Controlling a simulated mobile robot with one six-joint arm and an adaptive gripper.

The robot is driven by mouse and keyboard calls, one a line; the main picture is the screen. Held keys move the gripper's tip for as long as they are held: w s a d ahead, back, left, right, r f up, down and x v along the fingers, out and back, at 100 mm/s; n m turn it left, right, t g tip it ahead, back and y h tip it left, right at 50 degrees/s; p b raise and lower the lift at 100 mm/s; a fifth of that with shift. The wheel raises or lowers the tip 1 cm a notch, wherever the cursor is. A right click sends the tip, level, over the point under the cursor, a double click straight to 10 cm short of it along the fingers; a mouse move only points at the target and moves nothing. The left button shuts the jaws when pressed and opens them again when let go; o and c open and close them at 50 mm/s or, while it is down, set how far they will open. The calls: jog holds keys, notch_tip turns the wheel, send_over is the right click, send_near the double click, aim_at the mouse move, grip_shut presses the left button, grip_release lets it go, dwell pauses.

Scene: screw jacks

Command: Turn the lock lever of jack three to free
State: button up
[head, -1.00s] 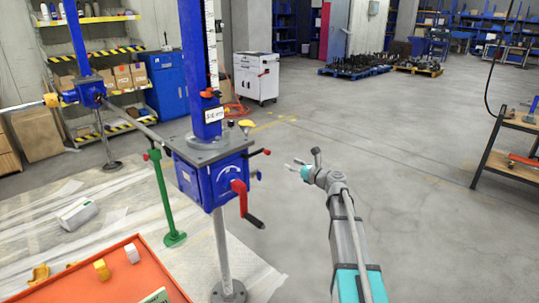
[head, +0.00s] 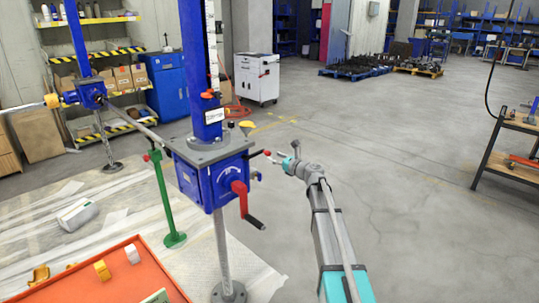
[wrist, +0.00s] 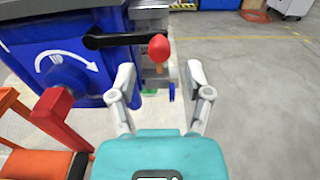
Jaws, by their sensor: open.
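The near blue screw jack (head: 208,172) stands on a steel post at centre left. A lever with a red ball knob (head: 267,153) sticks out of its right side; in the wrist view the knob (wrist: 158,47) is on a dark rod. A red crank arm (head: 239,188) with a dark handle is on its front, and it also shows in the wrist view (wrist: 55,108). My gripper (head: 282,157) is just right of the knob. In the wrist view my gripper (wrist: 160,85) is open and empty, with the knob beyond and between the fingers. I cannot read which jack is three.
A second blue jack (head: 90,93) stands at the back left. A green stand (head: 167,200) is beside the near jack. An orange tray (head: 120,277) lies at the front left. The floor to the right is clear, up to a shelf rack (head: 510,145).

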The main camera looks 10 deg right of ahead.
aim_at(270, 155)
jog(key=shift+x, duration=2.4)
